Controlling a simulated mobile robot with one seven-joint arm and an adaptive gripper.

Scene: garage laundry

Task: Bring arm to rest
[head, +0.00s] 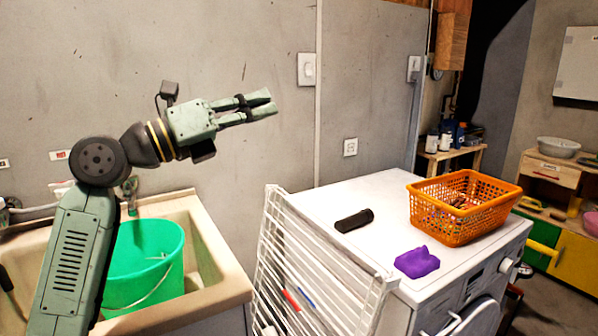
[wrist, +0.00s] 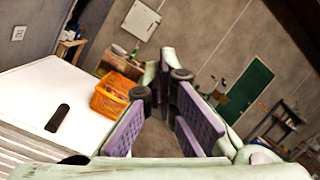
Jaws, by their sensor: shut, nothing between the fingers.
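My arm is raised over the sink at the left in the head view, bent at the elbow, its forearm pointing right and slightly up. My gripper (head: 272,103) is shut and empty, in the air above and left of the white machine's top, touching nothing. In the wrist view the purple-padded fingers of my gripper (wrist: 166,95) reach forward, with the room behind them.
A sink (head: 219,275) holds a green bucket (head: 150,265) below my arm. A white drying rack (head: 300,265) leans beside the white machine (head: 320,200). On the machine are a black object (head: 354,220), a purple cloth (head: 417,262) and an orange basket (head: 462,222).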

